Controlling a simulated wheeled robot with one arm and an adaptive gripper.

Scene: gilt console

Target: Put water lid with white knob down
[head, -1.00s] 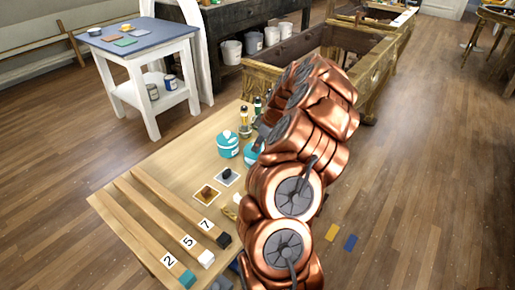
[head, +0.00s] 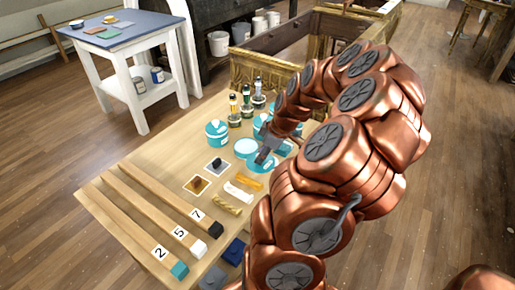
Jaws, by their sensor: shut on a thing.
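My gripper (head: 264,155) is over the far right part of the wooden table and points down. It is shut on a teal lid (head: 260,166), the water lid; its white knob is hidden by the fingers. The lid is low, at or just above the table top; I cannot tell if it touches. A teal pot with a pale top (head: 246,147) stands just left of it. Another teal pot with a white knob on its lid (head: 217,132) stands farther left.
More teal pots (head: 262,124) and small dark-based bottles (head: 246,105) stand behind. The table (head: 150,160) has free room at left.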

